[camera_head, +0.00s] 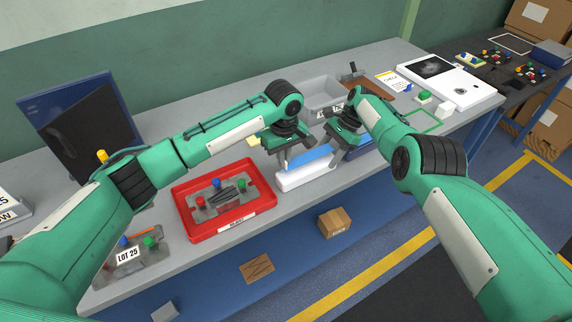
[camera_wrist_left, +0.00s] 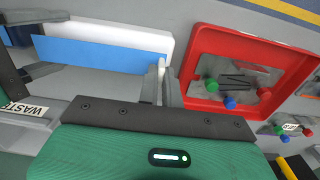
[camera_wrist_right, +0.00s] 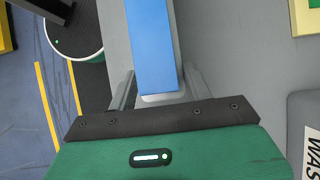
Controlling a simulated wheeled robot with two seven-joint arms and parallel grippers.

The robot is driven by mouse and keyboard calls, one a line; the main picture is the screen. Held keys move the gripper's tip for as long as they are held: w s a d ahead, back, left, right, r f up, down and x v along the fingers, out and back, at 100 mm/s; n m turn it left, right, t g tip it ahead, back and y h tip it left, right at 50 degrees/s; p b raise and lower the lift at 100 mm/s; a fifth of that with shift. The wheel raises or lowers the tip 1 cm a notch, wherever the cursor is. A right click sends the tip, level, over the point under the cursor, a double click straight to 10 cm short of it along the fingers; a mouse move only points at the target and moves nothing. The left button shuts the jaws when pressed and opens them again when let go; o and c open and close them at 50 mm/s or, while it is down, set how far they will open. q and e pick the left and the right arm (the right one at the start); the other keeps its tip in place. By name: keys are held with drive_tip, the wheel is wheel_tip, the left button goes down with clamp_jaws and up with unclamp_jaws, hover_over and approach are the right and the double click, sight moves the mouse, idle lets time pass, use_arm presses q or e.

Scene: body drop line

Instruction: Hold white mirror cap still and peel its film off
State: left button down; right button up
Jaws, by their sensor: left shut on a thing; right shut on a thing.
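The white mirror cap (camera_head: 303,180) lies at the bench's front edge, with its blue film (camera_head: 309,160) along its upper face. The white cap (camera_wrist_left: 150,38) and film (camera_wrist_left: 95,52) also show in the left wrist view. My left gripper (camera_head: 283,150) is at the left end, its fingers close together on the film's end; the exact grip is partly hidden. My right gripper (camera_head: 342,140) is at the other end. In the right wrist view its wider-set fingers (camera_wrist_right: 158,92) stand either side of the cap's end (camera_wrist_right: 164,99), under the film (camera_wrist_right: 152,45).
A red tray (camera_head: 182,218) with small parts lies left of the cap. A grey waste bin (camera_head: 318,88) stands behind the grippers. A white panel (camera_head: 465,88) lies at the right. A cardboard box (camera_head: 334,222) is on the floor before the bench.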

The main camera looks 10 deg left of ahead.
use_arm(q)
wheel_tip(320, 180, up, 7)
drive_tip(key=shift+f, duration=0.2)
use_arm(e)
drive_tip(key=shift+s+f, duration=0.1)
drive_tip(key=shift+f, duration=0.15)
drive_tip(key=o, duration=1.3)
use_arm(q)
drive_tip(key=shift+w+d+f, duration=0.1)
drive_tip(key=shift+w+f, duration=0.05)
use_arm(e)
drive_tip(key=shift+w, duration=0.25)
use_arm(q)
drive_tip(key=shift+r, duration=0.2)
use_arm(e)
drive_tip(key=shift+r, duration=0.25)
drive_tip(key=shift+d+r, duration=0.15)
drive_tip(key=shift+r, duration=0.15)
use_arm(q)
drive_tip(key=shift+f+b, duration=0.4)
drive_tip(key=shift+f, duration=0.3)
use_arm(e)
drive_tip(key=shift+v, duration=3.6)
